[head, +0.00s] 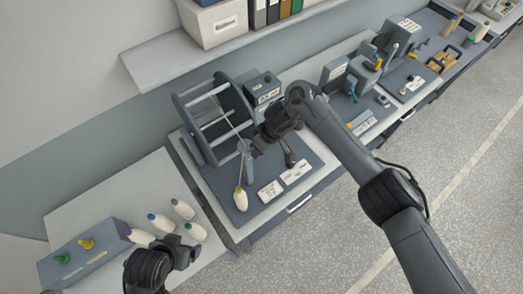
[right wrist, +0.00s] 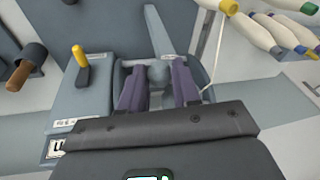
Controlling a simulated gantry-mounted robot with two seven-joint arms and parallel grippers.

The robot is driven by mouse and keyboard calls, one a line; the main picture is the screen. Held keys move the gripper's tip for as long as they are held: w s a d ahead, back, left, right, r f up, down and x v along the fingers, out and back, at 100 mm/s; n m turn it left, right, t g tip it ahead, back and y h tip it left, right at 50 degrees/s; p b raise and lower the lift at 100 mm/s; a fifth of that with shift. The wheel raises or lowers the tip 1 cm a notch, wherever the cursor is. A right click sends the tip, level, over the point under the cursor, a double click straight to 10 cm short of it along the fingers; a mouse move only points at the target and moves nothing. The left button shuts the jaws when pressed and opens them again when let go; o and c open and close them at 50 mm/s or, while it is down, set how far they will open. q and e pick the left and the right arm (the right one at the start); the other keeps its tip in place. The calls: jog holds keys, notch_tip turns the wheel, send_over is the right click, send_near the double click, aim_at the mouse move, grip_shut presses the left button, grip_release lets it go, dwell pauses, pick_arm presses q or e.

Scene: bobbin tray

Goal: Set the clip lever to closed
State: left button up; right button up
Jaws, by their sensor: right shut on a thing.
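The clip lever (right wrist: 158,35) is a grey bar with a round knob (right wrist: 158,73) at its near end. In the right wrist view the two purple-grey fingers of my right gripper (right wrist: 159,88) are on either side of the knob, shut on it. In the head view the right gripper (head: 248,146) is at the front of the grey winder frame, and the grey bar (head: 248,168) shows just below it. The wrist housing hides the lever's base. My left gripper (head: 180,255) is at the lower left beside the bobbins; its fingers are not clear.
A yellow-tipped bobbin (head: 240,199) lies on the dark board, with a thread running up from it. A yellow-handled lever (right wrist: 82,60) stands beside the right gripper.

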jog(key=shift+w, duration=0.1)
dwell(0.6)
jog(key=o, duration=1)
jog(key=shift+o, duration=0.2)
jog(key=shift+r, duration=0.1)
jog(key=shift+w+d+r, duration=0.1)
jog(key=shift+w+r, duration=0.05)
jog(key=shift+r, duration=0.6)
jog(key=v, duration=0.9)
jog(key=shift+r, duration=0.1)
